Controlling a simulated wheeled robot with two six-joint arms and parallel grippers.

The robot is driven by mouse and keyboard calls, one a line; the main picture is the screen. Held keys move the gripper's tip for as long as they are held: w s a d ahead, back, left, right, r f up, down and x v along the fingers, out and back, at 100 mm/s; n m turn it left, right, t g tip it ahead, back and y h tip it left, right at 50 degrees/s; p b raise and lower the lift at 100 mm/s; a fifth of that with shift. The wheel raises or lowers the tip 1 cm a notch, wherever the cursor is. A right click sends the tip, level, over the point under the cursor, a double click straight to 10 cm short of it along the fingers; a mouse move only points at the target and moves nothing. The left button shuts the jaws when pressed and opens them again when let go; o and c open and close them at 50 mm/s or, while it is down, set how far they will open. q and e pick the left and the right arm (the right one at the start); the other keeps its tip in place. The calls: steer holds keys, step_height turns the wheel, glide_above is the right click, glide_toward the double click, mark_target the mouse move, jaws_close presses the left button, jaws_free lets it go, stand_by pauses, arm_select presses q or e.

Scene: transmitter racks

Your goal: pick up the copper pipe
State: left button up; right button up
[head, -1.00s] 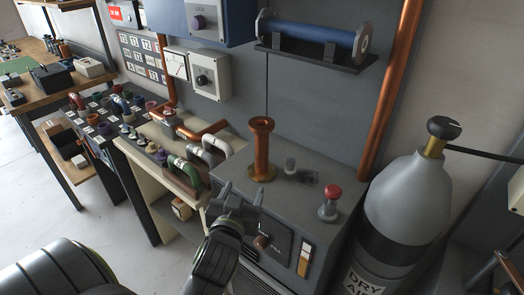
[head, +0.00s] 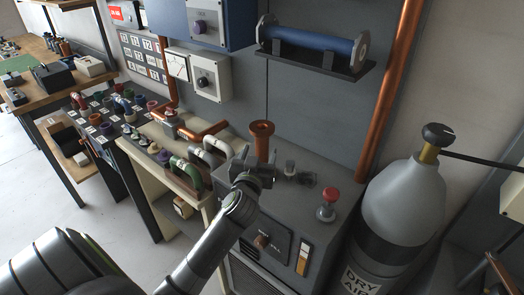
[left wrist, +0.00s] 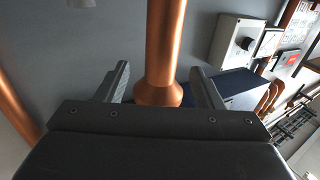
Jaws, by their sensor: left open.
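The copper pipe (head: 262,143) is a short upright pipe with a flared top flange, standing on the grey cabinet. In the head view my left gripper (head: 258,177) is in front of it and hides its lower part and base. In the left wrist view the pipe (left wrist: 162,45) shows between the two spread fingers of my left gripper (left wrist: 162,85), with a flared end near the palm. The gripper is open, and I see no finger closed on the pipe. My right gripper is not in view.
A red knob (head: 330,195) and a small grey fitting (head: 290,168) stand on the cabinet (head: 300,200) to the right. A grey gas cylinder (head: 402,200) is further right. White and green bent pipes (head: 190,170) are at the left.

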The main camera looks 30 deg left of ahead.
mark_target(261, 149)
arm_select(q)
steer(key=shift+f+p+x, duration=0.25)
steer(key=shift+p+x, duration=0.25)
steer(key=shift+x, duration=0.85)
steer(key=shift+f+p+x, duration=0.2)
steer(key=shift+p+x, duration=0.25)
steer(key=shift+x, duration=0.9)
steer(key=shift+s, duration=0.1)
steer(key=shift+r, duration=0.1)
jaws_close()
